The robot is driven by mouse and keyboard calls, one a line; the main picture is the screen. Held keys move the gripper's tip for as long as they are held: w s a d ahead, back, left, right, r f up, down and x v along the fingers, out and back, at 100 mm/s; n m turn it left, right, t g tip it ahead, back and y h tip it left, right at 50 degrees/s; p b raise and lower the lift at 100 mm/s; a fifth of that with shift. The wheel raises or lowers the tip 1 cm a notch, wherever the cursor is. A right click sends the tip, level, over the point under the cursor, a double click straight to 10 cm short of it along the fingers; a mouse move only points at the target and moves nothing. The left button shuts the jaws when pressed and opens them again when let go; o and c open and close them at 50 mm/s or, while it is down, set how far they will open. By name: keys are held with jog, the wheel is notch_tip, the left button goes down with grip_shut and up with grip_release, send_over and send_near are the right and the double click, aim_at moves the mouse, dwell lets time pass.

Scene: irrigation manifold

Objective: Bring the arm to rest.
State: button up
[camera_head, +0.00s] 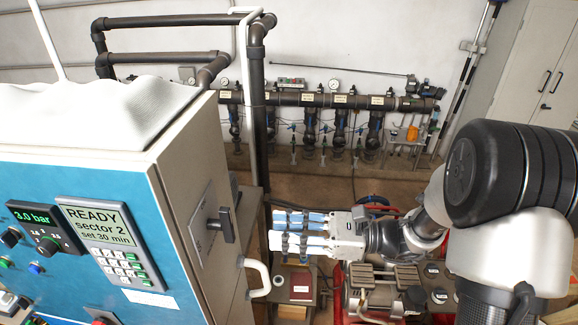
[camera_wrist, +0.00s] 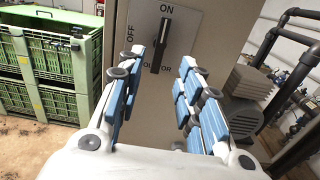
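My gripper (camera_head: 276,231) reaches left toward the side wall of the control cabinet (camera_head: 185,165). In the wrist view my gripper (camera_wrist: 170,62) has its blue-padded fingers apart with nothing held between them. Beyond the fingertips is the rotary switch (camera_wrist: 161,46) on its grey plate, marked ON at the top and OFF at the left. Its dark handle stands upright, toward ON. In the head view the switch (camera_head: 222,225) is left of the fingertips, with a visible gap. The lower label is partly hidden by the handle.
The cabinet's blue front has a display (camera_head: 97,226) reading READY, sector 2, set 30 min, and a gauge (camera_head: 42,216) reading 3.0 bar. A white looped handle (camera_head: 259,278) juts out below the switch. Pipes and a valve manifold (camera_head: 318,100) line the back wall. Green crates (camera_wrist: 48,65) stand left in the wrist view.

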jog(key=s+d+f+n+g+h+b, duration=0.25)
jog(key=s+f+n+h+b, duration=0.75)
jog(key=s+f+b, duration=0.5)
jog(key=s+d+f+n+t+h+b, duration=0.4)
jog(key=d+f+n+t+h+b, duration=0.2)
jog(key=d+b, duration=0.6)
notch_tip(320, 180, down, 4)
jog(key=d+n+h, duration=0.1)
jog(key=n+h, duration=0.1)
jog(key=n, duration=0.1)
jog(key=shift+s+d+r, duration=0.15)
jog(key=shift+r, duration=0.05)
